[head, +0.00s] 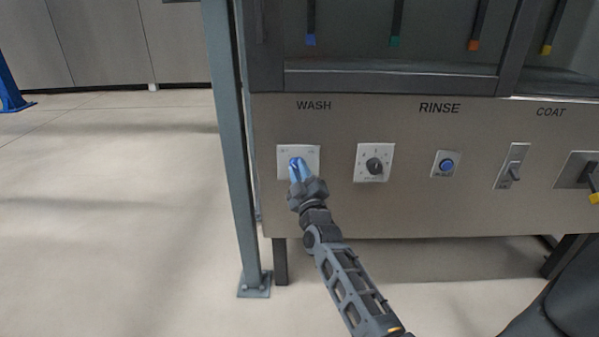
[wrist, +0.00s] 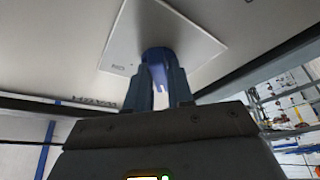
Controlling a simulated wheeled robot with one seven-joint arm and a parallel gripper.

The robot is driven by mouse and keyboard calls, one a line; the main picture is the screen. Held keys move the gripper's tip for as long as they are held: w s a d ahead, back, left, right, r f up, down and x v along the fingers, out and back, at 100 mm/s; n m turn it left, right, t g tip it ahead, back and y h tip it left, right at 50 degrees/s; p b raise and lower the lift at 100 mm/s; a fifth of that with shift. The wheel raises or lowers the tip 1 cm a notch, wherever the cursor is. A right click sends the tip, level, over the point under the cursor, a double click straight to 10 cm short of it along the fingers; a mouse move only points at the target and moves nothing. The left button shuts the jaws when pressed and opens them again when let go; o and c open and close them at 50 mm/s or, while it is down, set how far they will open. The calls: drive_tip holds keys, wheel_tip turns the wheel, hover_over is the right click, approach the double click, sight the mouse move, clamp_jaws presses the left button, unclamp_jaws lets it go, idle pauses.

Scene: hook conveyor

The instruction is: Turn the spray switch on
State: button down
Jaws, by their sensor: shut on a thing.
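A square white plate (head: 285,152) with a blue rotary knob is on the panel under the WASH label. My gripper (head: 297,166) reaches it from below right and covers most of the knob in the head view. In the wrist view the blue knob (wrist: 157,55) sits on the white plate (wrist: 190,40), with a small ON mark to its left, upside down. My gripper (wrist: 159,82) is shut on the knob, one finger on each side. No spray label can be read, and which way the knob points is hard to tell.
To the right on the panel are a dial (head: 374,166), a blue push button (head: 446,165), a toggle switch (head: 511,167) and a yellow-tipped lever (head: 590,182). A steel post (head: 235,170) stands left of the panel.

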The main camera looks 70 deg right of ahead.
drive_tip(key=m+g+h+p, duration=0.1)
drive_tip(key=m, duration=0.1)
drive_tip(key=m+h+p, duration=0.1)
drive_tip(key=m, duration=0.2)
drive_tip(key=shift+w+a+g, duration=0.1)
drive_tip(key=shift+w+g, duration=0.1)
drive_tip(key=shift+g, duration=0.2)
drive_tip(key=m+g+h, duration=0.1)
drive_tip(key=m, duration=0.2)
drive_tip(key=m+g+h+p, duration=0.1)
drive_tip(key=m, duration=0.3)
drive_tip(key=shift+w+g, duration=0.1)
drive_tip(key=shift+g, duration=0.3)
drive_tip(key=m+g, duration=0.1)
drive_tip(key=m, duration=0.2)
drive_tip(key=m+g+h+p, duration=0.1)
drive_tip(key=m+g, duration=0.1)
drive_tip(key=m, duration=0.1)
drive_tip(key=shift+w+a+m+p, duration=0.1)
drive_tip(key=shift+m+p, duration=0.2)
drive_tip(key=shift+m+g+p, duration=0.35)
drive_tip(key=shift+m+g, duration=0.55)
drive_tip(key=shift+m, duration=0.65)
drive_tip(key=shift+m+g+p, duration=0.3)
drive_tip(key=shift+m+g, duration=0.6)
drive_tip(key=shift+m, duration=0.65)
drive_tip(key=shift+y, duration=0.3)
drive_tip(key=c, duration=1.1)
unclamp_jaws()
